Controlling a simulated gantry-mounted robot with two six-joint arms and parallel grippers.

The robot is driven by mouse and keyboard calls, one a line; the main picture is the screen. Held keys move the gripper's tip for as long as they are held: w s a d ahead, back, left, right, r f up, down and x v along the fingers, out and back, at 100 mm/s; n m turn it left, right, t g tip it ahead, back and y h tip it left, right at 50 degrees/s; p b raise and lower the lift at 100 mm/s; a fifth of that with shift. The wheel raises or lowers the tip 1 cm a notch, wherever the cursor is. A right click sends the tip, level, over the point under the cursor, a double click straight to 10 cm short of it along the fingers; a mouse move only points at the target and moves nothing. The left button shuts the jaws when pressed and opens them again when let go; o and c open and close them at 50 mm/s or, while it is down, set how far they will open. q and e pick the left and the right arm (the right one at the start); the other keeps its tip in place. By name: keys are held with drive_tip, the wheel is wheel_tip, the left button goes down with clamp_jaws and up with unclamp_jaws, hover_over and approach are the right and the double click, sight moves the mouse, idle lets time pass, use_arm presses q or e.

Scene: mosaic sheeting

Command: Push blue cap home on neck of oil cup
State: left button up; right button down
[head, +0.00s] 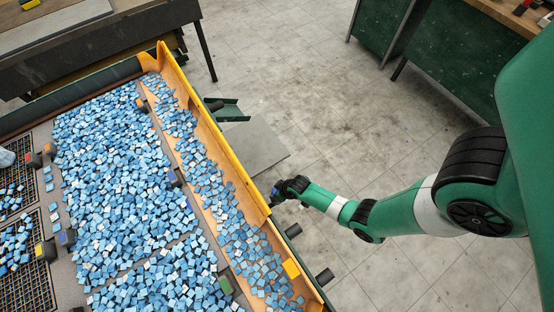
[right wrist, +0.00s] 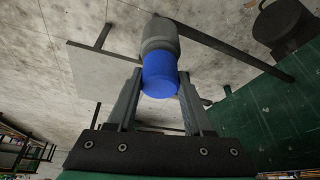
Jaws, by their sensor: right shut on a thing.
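The blue cap (right wrist: 160,76) is between the two fingertips of my right gripper (right wrist: 160,84) in the right wrist view, and the jaws are shut on it. The grey oil cup (right wrist: 160,38) is right behind the cap and in line with it. The two appear to touch; the neck is hidden, and I cannot tell how far the cap sits on it. In the head view my right gripper (head: 277,191) is small and dark at the outer side of the yellow-edged table, and cap and cup are not clear there. My left gripper is not in view.
The table's yellow rim (head: 212,130) runs beside my right gripper, with many loose blue tiles (head: 120,190) inside it. Dark stubs (head: 293,230) stick out from the table's side. A grey plate (head: 254,146) lies beyond the gripper. The floor to the right is open.

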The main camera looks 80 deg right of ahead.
drive_tip(key=shift+f+b, duration=0.3)
drive_tip(key=shift+f, duration=0.1)
drive_tip(key=shift+c, duration=1.1)
unclamp_jaws()
drive_tip(key=shift+r, duration=0.15)
drive_tip(key=p+v, duration=0.6)
drive_tip(key=v, duration=0.5)
drive_tip(key=shift+r+p, duration=0.2)
drive_tip(key=shift+p, duration=0.2)
drive_tip(key=shift+s, duration=0.1)
